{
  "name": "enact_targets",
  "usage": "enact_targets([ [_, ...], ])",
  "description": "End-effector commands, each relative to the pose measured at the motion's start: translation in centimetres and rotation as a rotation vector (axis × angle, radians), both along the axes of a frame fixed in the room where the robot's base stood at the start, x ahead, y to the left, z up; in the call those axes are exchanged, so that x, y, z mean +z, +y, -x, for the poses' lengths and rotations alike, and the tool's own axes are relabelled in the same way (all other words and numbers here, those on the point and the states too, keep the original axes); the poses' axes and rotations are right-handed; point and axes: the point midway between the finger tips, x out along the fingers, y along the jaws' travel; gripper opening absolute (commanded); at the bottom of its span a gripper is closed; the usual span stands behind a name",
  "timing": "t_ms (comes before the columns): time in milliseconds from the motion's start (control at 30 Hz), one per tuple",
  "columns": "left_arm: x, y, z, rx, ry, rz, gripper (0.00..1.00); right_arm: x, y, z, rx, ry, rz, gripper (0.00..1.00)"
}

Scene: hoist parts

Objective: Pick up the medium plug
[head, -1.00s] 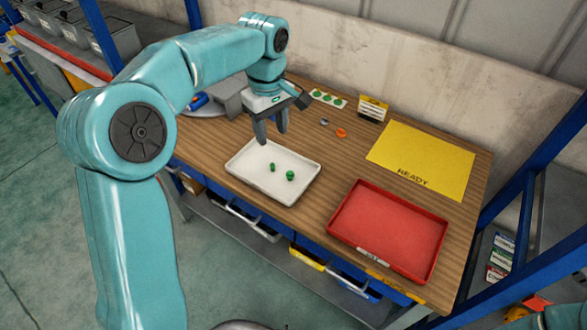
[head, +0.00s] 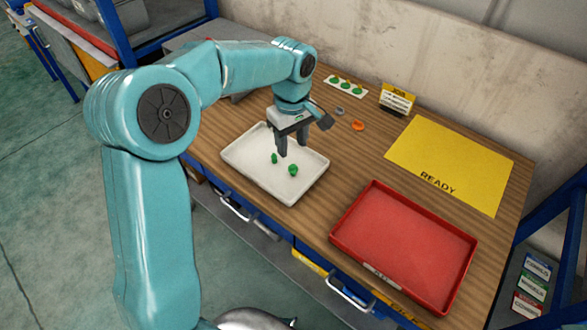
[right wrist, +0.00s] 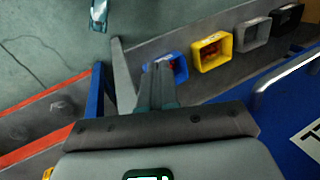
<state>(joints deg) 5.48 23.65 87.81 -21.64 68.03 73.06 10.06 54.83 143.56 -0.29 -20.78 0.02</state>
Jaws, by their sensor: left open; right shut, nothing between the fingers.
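Two green plugs stand in the white tray (head: 240,158): a smaller one (head: 274,158) and a larger one (head: 293,170). I cannot tell which of them is the medium plug. My left gripper (head: 291,149) is open and empty, pointing down over the far part of the tray, just behind the two plugs. In the right wrist view my right gripper (right wrist: 160,85) is shut and empty, away from the plugs.
A white card with several green spots (head: 346,86), a grey piece (head: 339,111), an orange piece (head: 358,126) and a yellow sign (head: 397,98) are at the back. A yellow READY mat (head: 450,155) and red tray (head: 400,245) lie right. Coloured bins (right wrist: 211,51) show in the right wrist view.

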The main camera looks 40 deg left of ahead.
Motion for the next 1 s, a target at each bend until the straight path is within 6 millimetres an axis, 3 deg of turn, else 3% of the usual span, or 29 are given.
enact_targets([
  [100, -2.4, 0.0, 0.1, 0.0, 0.003, 0.001, 0.47, 0.0, 0.0, 0.0, -0.001, -0.001, 0.0, 0.0],
  [367, -4.7, 0.1, -0.1, 0.001, 0.002, 0.0, 0.47, 0.2, 0.0, 0.0, 0.0, 0.0, 0.0, 0.0],
  [600, -8.5, 0.1, -0.7, 0.0, 0.004, 0.001, 0.47, 0.9, 0.0, 0.0, -0.001, -0.001, 0.0, 0.0],
  [933, -9.4, 0.1, -0.8, 0.0, 0.0, 0.001, 0.47, 0.9, 0.0, 0.0, 0.0, -0.001, 0.0, 0.0],
  [1000, -9.4, 0.1, -0.8, 0.0, 0.0, 0.001, 0.24, 0.9, 0.0, 0.0, 0.0, -0.001, 0.0, 0.0],
])
